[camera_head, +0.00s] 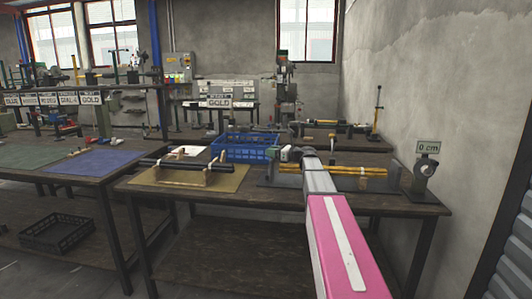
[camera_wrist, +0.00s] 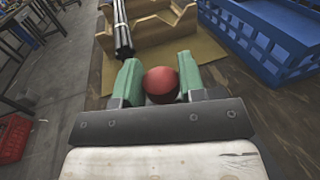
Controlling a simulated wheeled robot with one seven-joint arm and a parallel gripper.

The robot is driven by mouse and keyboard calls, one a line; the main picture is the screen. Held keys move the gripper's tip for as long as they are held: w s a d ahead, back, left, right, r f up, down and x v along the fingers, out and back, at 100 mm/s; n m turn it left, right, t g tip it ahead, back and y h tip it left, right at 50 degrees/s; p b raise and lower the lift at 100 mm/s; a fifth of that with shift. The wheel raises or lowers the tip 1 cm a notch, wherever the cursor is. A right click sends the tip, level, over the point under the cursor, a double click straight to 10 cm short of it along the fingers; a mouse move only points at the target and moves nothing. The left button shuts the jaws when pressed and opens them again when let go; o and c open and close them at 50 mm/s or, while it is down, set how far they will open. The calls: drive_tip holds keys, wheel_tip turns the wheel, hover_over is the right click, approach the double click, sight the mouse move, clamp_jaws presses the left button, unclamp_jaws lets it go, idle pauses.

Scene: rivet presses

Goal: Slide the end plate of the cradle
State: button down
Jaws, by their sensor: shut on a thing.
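The right end plate (camera_head: 393,174) shows; the left end is partly hidden by my arm. My gripper (camera_head: 289,153) is over the cradle's left end. In the wrist view its green fingers (camera_wrist: 160,72) are shut on a red ball-shaped knob (camera_wrist: 161,86). What the knob is fixed to is hidden.
A wooden holder (camera_head: 205,176) with black rods (camera_head: 187,164) stands on a yellow mat (camera_head: 165,182) at left. A blue crate (camera_head: 245,152) is behind.

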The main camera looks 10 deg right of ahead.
drive_tip(key=d, duration=0.1)
drive_tip(key=s+d, duration=0.1)
drive_tip(key=d, duration=0.3)
drive_tip(key=shift+s+d, duration=0.25)
drive_tip(key=shift+s, duration=0.1)
drive_tip(key=c, duration=0.7)
unclamp_jaws()
drive_tip(key=shift+s+d, duration=0.1)
drive_tip(key=v, duration=1)
drive_tip(key=shift+s+d+f, duration=0.1)
drive_tip(key=shift+s+d, duration=0.05)
drive_tip(key=shift+d, duration=0.1)
